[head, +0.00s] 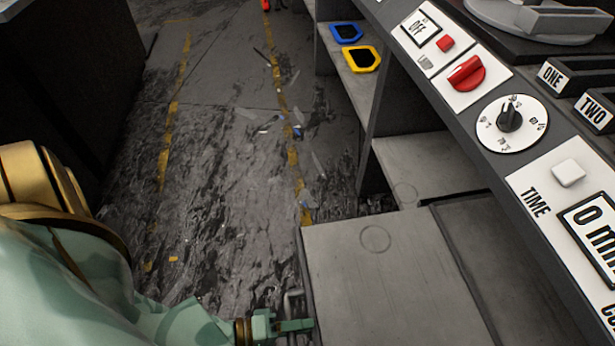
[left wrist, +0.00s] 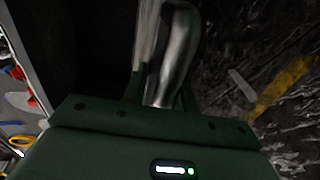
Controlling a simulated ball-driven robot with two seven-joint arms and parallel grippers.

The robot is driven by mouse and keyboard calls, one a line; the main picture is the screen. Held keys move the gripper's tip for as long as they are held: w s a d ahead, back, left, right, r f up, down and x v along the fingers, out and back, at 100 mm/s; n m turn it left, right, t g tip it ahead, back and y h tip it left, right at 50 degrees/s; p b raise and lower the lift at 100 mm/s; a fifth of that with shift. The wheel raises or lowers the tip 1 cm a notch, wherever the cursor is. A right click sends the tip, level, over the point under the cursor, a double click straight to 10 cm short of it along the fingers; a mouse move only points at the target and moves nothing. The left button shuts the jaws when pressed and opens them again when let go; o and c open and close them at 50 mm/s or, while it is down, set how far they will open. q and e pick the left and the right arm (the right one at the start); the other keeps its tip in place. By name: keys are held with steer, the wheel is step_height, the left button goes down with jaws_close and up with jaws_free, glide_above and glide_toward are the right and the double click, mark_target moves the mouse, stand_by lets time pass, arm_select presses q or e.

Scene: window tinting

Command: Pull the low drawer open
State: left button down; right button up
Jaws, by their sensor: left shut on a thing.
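In the head view, a grey cabinet block (head: 375,275) with a flat top stands at the bottom centre, its left side facing the floor. A metal bar handle (head: 292,302) shows at that side, low and close to the bottom edge of the picture. My left gripper (head: 296,326) is at this handle. In the left wrist view, the curved metal handle (left wrist: 180,50) rises from between the fingers of my left gripper (left wrist: 160,98), which is shut on it. The drawer front is mostly hidden in the head view. My right gripper is not in view.
A control counter with a red knob (head: 467,73) and a dial (head: 511,123) runs along the right. Shelves below hold blue (head: 347,33) and yellow (head: 362,59) trays. The scuffed floor (head: 225,190) is open, with small litter. Tools (left wrist: 22,102) show at the wrist view's left edge.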

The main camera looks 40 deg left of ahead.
arm_select(q)
steer(key=shift+s+a+f, duration=0.15)
steer(key=shift+s+f, duration=0.25)
steer(key=shift+f, duration=0.1)
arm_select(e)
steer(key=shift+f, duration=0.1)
arm_select(q)
steer(key=c, duration=1.3)
jaws_free()
steer(key=shift+w+r, duration=0.1)
steer(key=shift+w, duration=0.05)
steer(key=shift+w+r, duration=0.15)
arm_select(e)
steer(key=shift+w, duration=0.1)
arm_select(q)
steer(key=shift+s+a+r, duration=0.1)
steer(key=shift+s+a, duration=0.05)
steer(key=shift+s, duration=0.2)
steer(key=p+v, duration=0.3)
steer(key=v, duration=1.2)
steer(key=shift+s+a+p, duration=0.2)
steer(key=shift+p, duration=0.1)
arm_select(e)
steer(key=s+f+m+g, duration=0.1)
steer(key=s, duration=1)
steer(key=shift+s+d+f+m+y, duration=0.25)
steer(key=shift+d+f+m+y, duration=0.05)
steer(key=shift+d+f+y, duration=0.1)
